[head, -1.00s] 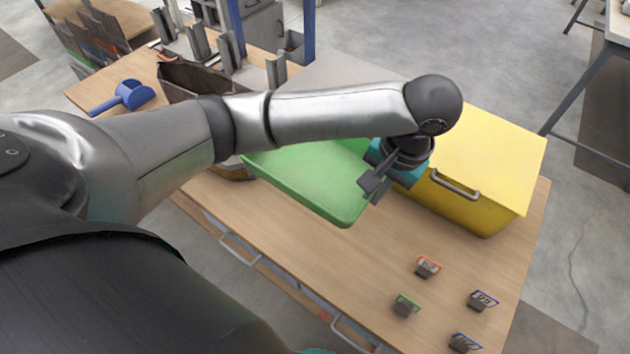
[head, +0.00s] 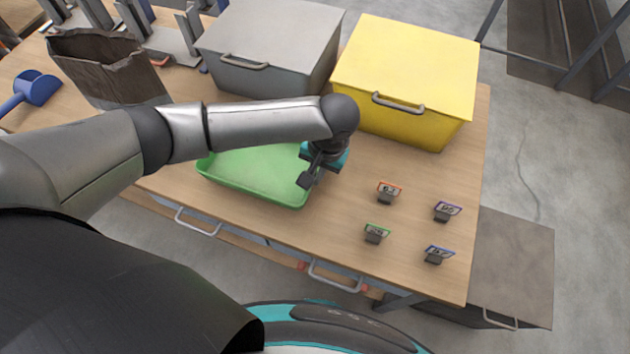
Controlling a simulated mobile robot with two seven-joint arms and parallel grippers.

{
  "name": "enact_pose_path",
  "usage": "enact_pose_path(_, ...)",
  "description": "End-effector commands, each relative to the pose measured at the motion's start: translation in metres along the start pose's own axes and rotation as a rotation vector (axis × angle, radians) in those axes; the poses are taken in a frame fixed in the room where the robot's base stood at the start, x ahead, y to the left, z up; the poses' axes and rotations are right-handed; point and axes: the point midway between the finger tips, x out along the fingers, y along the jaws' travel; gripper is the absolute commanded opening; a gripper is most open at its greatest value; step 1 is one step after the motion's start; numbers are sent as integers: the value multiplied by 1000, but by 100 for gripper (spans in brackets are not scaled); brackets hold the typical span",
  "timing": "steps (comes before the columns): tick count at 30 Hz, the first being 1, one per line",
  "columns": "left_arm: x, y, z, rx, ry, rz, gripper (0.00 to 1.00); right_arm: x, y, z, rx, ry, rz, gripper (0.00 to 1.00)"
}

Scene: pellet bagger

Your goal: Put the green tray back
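The green tray (head: 258,176) is shallow and empty where it shows. It is low over or on the wooden table near the front edge, in front of the grey bin. I cannot tell whether it touches the tabletop. My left arm crosses above it and hides its back part. My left gripper (head: 309,178) is at the tray's right rim, with its fingers seemingly closed on that rim. My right gripper is not in view.
A grey lidded bin (head: 270,40) and a yellow lidded bin (head: 405,75) stand behind. Several small label holders (head: 387,192) stand on the table (head: 345,215) at right. A brown paper bag (head: 105,70) and a blue scoop (head: 32,88) are at left.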

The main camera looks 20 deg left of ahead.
Motion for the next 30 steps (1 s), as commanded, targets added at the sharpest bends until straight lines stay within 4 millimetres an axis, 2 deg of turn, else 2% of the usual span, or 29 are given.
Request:
enact_pose_path(1,11,2,1,1,-2,-2,0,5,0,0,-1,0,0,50)
enact_pose_path(3,21,4,0,1,-1,-2,0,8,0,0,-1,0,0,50)
enact_pose_path(6,28,5,0,1,0,-1,0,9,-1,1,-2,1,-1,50)
enact_pose_path(18,32,5,1,1,-1,-1,0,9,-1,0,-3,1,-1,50)
enact_pose_path(19,32,5,1,1,-1,-1,8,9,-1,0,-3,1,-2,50)
enact_pose_path(26,32,5,1,1,-1,0,34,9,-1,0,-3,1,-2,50)
enact_pose_path(30,32,5,1,1,-1,0,36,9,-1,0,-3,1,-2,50)
